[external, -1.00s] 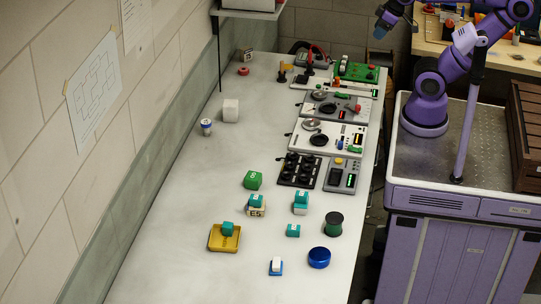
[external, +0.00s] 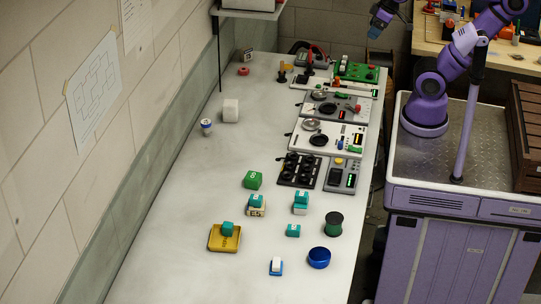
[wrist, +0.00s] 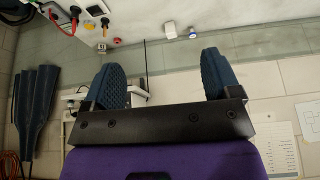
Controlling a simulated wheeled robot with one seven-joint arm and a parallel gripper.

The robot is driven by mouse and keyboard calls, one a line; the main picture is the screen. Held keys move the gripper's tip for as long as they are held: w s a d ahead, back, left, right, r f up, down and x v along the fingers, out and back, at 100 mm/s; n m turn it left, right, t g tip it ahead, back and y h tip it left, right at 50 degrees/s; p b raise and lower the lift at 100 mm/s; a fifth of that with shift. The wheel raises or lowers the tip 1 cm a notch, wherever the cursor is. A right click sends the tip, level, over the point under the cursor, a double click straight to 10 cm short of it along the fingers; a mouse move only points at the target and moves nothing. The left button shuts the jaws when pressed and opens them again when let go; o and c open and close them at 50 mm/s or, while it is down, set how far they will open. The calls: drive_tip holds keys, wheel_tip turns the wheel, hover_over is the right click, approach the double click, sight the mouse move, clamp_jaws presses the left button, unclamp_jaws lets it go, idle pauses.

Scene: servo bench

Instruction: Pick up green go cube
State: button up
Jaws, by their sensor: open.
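A green cube (external: 252,180) with a white marking on it sits on the bench, left of the black knob panel. It stands apart from the teal and cream blocks in front of it. My gripper (external: 378,25) is at the top of the external view, beyond the bench's right side and far from the green cube. In the wrist view my gripper (wrist: 160,80) shows two dark blue textured fingers spread wide with nothing between them. The green cube cannot be made out in the wrist view.
Teal-topped blocks (external: 300,202), a yellow tray (external: 212,242) with a teal cube, a blue round container (external: 319,257) and a dark green spool (external: 333,224) stand nearby. Control panels (external: 327,137) line the right edge. The bench's left middle is mostly clear.

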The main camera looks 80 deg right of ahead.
drive_tip(key=w+a+g, duration=0.1)
drive_tip(key=w+a, duration=0.2)
drive_tip(key=w, duration=0.4)
drive_tip(key=w+a, duration=0.4)
drive_tip(key=w, duration=0.4)
drive_tip(key=m+g, duration=0.1)
drive_tip(key=g, duration=0.3)
hover_over(253, 176)
drive_tip(key=f, duration=3.2)
drive_tip(key=shift+s+d, duration=0.2)
drive_tip(key=shift+d, duration=0.05)
drive_tip(key=shift+a+f, duration=0.25)
drive_tip(key=shift+f, duration=0.4)
wheel_tip(253, 176, down, 5)
drive_tip(key=shift+w+d+f, duration=0.15)
drive_tip(key=shift+f, duration=2.5)
drive_tip(key=c, duration=1)
